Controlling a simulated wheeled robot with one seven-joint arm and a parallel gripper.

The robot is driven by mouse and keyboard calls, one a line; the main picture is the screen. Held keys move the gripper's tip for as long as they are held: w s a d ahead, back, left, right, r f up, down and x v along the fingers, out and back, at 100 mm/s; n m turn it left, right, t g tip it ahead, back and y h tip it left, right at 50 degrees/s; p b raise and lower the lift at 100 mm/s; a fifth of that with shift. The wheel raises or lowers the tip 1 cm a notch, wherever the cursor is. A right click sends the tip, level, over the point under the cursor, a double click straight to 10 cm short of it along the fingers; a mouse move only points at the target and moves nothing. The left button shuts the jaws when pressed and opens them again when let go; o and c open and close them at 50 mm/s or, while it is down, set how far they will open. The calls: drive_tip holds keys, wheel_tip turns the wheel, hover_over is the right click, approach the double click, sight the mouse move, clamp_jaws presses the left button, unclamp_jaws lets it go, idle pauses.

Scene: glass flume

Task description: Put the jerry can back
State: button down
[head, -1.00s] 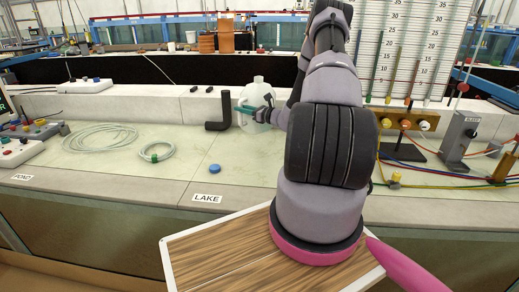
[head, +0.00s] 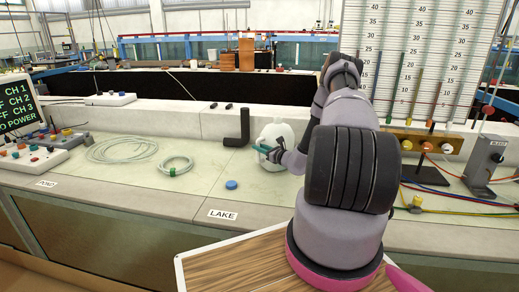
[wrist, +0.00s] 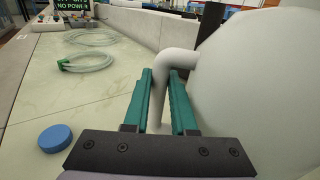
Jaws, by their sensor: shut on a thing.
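The jerry can (head: 275,133) is white and roughly upright over the pale bench top, just right of a black elbow pipe. In the wrist view its rounded body (wrist: 255,85) fills the right side, and its handle (wrist: 178,58) runs down between my fingers. My gripper (head: 263,149) has teal fingers and is shut on that handle, at the can's left side. The fingers also show in the wrist view (wrist: 160,88). I cannot tell whether the can's base touches the bench. A LAKE label (head: 222,214) is on the bench's front edge.
The black elbow pipe (head: 238,132) stands close left of the can. A blue disc (head: 231,184) and coiled hoses (head: 175,165) lie to the left. A manometer board (head: 430,65) and a valve block (head: 425,142) stand right. The bench before the can is clear.

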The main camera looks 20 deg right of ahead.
drive_tip(key=shift+f, duration=0.15)
drive_tip(key=c, duration=0.7)
unclamp_jaws()
drive_tip(key=shift+f, duration=0.1)
drive_tip(key=shift+c, duration=0.2)
